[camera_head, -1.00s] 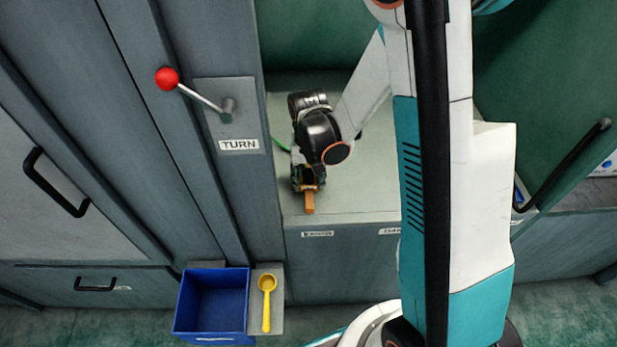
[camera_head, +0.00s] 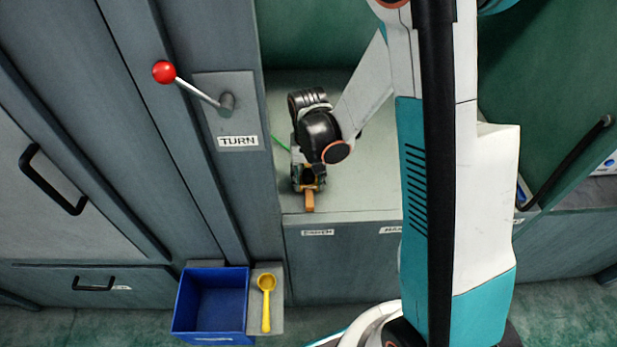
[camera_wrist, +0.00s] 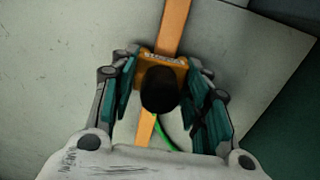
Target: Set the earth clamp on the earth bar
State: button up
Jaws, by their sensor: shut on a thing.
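The earth clamp is an orange block with a dark round top (camera_wrist: 160,90) and a small label on its far edge. My gripper (camera_wrist: 162,85) is shut on it, a finger at each side. The earth bar, a copper-orange strip (camera_wrist: 174,28), runs under the clamp and shows on both sides of it in the wrist view. In the head view the bar's end (camera_head: 310,201) sticks out below my gripper (camera_head: 308,183) near the shelf's front edge. Whether the clamp rests on the bar or is just above it, I cannot tell.
A green cable (camera_wrist: 163,130) trails from the clamp. A red-knobbed lever (camera_head: 164,72) marked TURN is on the panel at left. A blue bin (camera_head: 184,308) and a yellow scoop (camera_head: 267,300) are below. The pale shelf (camera_head: 370,195) around the bar is mostly clear.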

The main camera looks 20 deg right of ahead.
jog(key=shift+f, duration=0.1)
jog(key=o, duration=1.3)
jog(key=shift+c, duration=0.2)
notch_tip(320, 180, up, 12)
jog(key=shift+f, duration=0.2)
jog(key=shift+s+r, duration=0.15)
jog(key=shift+r, duration=0.35)
jog(key=s+r+n+t, duration=0.3)
jog(key=s+r+t, duration=0.4)
jog(key=s+r, duration=0.4)
jog(key=shift+s+r+n, duration=0.15)
jog(key=shift+s+n, duration=0.15)
jog(key=shift+s, duration=1.55)
